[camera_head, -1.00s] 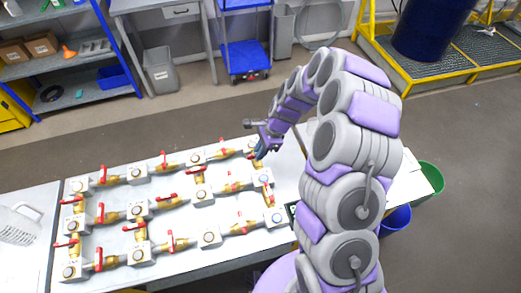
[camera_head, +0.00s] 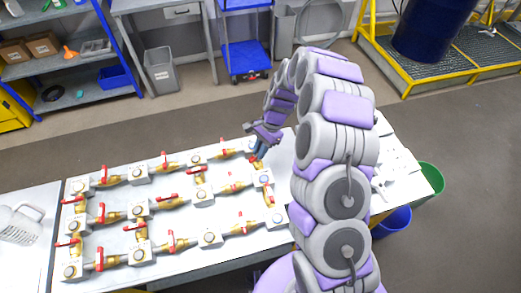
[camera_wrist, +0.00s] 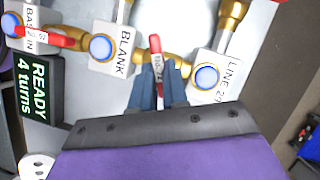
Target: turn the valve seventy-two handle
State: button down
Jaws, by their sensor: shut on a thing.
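In the wrist view a red lever handle (camera_wrist: 155,44) with a small white tag sits on a brass valve between the blocks marked BLANK (camera_wrist: 112,42) and LINE 29 (camera_wrist: 212,84). The tag's print is too small to read surely. My gripper (camera_wrist: 160,72) has its two blue fingers shut on this handle, one on each side of the tag. The fingers hide the handle's lower part. In the head view my gripper (camera_head: 257,156) is at the back right corner of the valve panel.
A black display (camera_wrist: 40,88) reads "READY 4 turns". Another red handle (camera_wrist: 45,38) stands near the BASIN block. Several brass valves with red handles cover the table (camera_head: 160,200). A clear jug (camera_head: 20,222) stands at far left. Green (camera_head: 430,178) and blue (camera_head: 392,221) bins are at right.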

jog(key=n, duration=0.2)
jog(key=n+g+h, duration=0.1)
jog(key=n, duration=0.1)
jog(key=n+h, duration=0.1)
jog(key=n, duration=0.1)
jog(key=shift+w+a+n, duration=0.3)
jog(key=shift+w, duration=0.1)
jog(key=n, duration=0.2)
jog(key=n+h, duration=0.1)
jog(key=n, duration=0.1)
jog(key=n+h, duration=0.1)
jog(key=n, duration=0.1)
jog(key=shift+a+r+g, duration=0.1)
jog(key=shift+a+g, duration=0.2)
jog(key=shift+a, duration=0.1)
jog(key=shift+n+h, duration=0.3)
jog(key=c, duration=1.1)
grip_release()
jog(key=shift+a, duration=0.1)
jog(key=shift+c, duration=0.2)
jog(key=p+v, duration=0.1)
jog(key=v, duration=1.6)
